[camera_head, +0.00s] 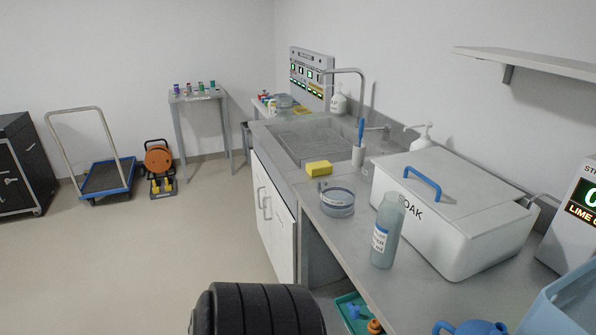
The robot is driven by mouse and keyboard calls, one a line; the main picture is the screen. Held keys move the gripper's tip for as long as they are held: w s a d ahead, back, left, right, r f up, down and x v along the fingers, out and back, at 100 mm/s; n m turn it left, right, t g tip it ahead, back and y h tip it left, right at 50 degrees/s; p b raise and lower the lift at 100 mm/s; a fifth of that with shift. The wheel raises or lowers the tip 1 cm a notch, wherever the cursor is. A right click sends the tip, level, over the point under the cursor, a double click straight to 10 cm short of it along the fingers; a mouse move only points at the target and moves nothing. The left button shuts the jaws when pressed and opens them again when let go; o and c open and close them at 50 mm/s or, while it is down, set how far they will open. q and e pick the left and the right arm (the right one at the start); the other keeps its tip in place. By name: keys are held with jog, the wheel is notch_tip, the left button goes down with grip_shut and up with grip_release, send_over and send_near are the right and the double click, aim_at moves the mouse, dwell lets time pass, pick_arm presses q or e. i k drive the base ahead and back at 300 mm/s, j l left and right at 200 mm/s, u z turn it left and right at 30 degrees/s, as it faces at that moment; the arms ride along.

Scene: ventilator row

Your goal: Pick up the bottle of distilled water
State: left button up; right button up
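A translucent grey-green bottle (387,232) with a white label stands upright on the grey counter (343,245), just in front of the white box marked SOAK. Its label is too small to read fully, so I cannot confirm that it is the distilled water. Neither of my grippers is in view, and nothing is touching the bottle.
The white SOAK box (457,209) with a blue handle stands behind the bottle. A clear round dish (337,201) and yellow sponge (319,168) are farther back by the sink (310,140). A blue container (565,305) is at the front right.

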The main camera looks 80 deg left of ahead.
aim_at(390, 219)
jog(key=u, duration=2.15)
